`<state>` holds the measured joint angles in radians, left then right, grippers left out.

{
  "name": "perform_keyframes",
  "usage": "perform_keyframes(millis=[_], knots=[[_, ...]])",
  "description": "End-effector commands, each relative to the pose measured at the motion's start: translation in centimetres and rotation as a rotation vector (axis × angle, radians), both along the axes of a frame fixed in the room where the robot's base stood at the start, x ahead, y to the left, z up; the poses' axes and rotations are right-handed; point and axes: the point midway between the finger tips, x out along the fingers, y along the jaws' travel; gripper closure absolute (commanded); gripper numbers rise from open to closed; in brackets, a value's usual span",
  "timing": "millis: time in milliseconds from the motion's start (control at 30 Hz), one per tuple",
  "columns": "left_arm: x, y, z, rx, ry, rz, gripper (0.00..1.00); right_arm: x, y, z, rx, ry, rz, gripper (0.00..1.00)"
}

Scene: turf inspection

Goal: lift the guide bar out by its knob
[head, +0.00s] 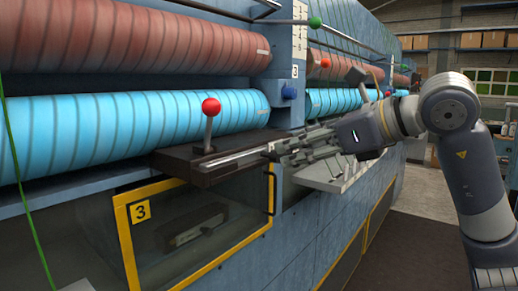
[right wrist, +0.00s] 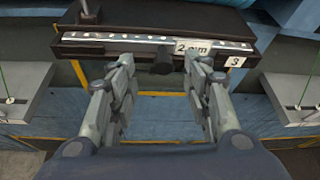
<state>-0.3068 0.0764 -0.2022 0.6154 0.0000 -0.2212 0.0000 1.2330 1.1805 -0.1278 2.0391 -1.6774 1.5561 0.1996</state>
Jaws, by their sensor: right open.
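The guide bar appears to be the pale metal strip (right wrist: 125,38) with dark marks, lying along the front of a dark block (right wrist: 150,18); the block also shows in the head view (head: 175,160). A short black knob (right wrist: 162,62) sticks out from the bar's front side in the right wrist view. My right gripper (right wrist: 158,66) is open, its fingertips on either side of the knob with gaps showing; whether they touch it I cannot tell. In the head view the right gripper (head: 280,148) reaches in from the right at the block's end, hiding the knob. My left gripper is not in view.
A red ball-topped lever (head: 211,107) stands on the block. A "2 mm" label (right wrist: 193,47) and an "S" tag (right wrist: 236,62) sit close to the right finger. A blue roller (head: 130,125) runs behind, and a yellow-framed window (head: 125,240) lies below. A pale ledge (head: 335,180) is to the right.

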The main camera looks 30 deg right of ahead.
Motion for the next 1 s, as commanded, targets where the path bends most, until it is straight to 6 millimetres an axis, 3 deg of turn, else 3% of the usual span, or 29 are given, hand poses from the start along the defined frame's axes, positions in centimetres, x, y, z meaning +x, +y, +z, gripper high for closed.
perform_keyframes(millis=[400,700,900,1000], knots=[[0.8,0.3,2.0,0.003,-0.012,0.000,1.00,4.2,0.9,-1.9,0.001,0.002,0.002,0.55],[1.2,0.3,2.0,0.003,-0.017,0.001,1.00,4.5,1.0,-2.1,0.000,0.000,0.001,0.55],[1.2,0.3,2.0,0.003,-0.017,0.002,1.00,4.5,1.0,-2.1,0.000,0.000,0.001,1.00],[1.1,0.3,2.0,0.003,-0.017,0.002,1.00,4.5,1.0,-2.1,0.000,0.000,0.001,1.00]])
